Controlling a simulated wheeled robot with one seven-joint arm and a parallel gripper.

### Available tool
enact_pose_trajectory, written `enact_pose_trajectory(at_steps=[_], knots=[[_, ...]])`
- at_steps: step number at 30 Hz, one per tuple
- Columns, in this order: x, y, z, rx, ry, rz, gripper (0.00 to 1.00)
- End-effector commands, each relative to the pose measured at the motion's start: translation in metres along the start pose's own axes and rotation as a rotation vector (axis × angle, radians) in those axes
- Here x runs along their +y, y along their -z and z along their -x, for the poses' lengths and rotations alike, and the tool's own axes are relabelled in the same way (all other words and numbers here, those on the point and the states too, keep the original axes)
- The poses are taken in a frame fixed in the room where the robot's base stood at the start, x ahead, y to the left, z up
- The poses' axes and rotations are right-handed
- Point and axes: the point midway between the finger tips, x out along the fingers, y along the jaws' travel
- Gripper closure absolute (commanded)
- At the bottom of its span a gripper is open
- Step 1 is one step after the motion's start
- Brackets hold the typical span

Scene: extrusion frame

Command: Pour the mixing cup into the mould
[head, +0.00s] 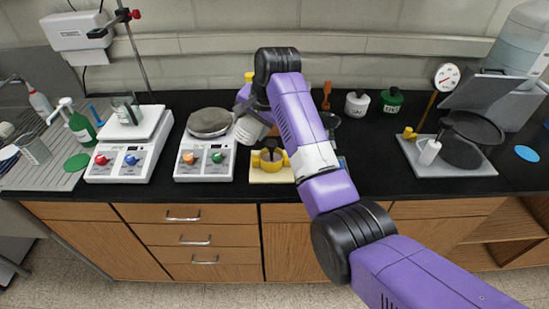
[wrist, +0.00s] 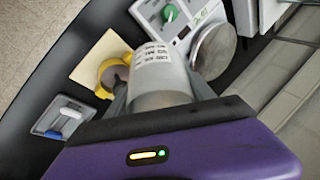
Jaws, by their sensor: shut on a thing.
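The mixing cup (head: 249,131) is a pale, translucent cup with a printed label, and it is tilted toward the right in the head view. My gripper (head: 246,110) is shut on it, and the cup fills the middle of the wrist view (wrist: 158,72). The mould (head: 284,162) is a yellow piece with a dark middle on a tan board (head: 262,177). The cup is above and just left of the mould. In the wrist view the mould (wrist: 106,72) shows beside the cup, partly hidden by it. The cup's contents cannot be seen.
Another hotplate (head: 127,160) holds a glass vessel. Bottles (head: 391,100) stand behind my arm. A grey tray (head: 455,165) with a gauge is at right. The black counter between is fairly clear.

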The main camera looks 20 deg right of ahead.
Motion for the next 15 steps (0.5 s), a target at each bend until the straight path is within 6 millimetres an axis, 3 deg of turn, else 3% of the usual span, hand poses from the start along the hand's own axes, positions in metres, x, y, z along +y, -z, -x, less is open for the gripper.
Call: enact_pose_trajectory(at_steps=[4,11,15], knots=[[-0.002,-0.010,-0.018,0.046,-0.114,0.051,0.77],[-0.010,-0.015,-0.023,0.110,-0.256,0.111,0.77],[-0.002,-0.021,-0.045,0.131,-0.308,0.130,0.77]])
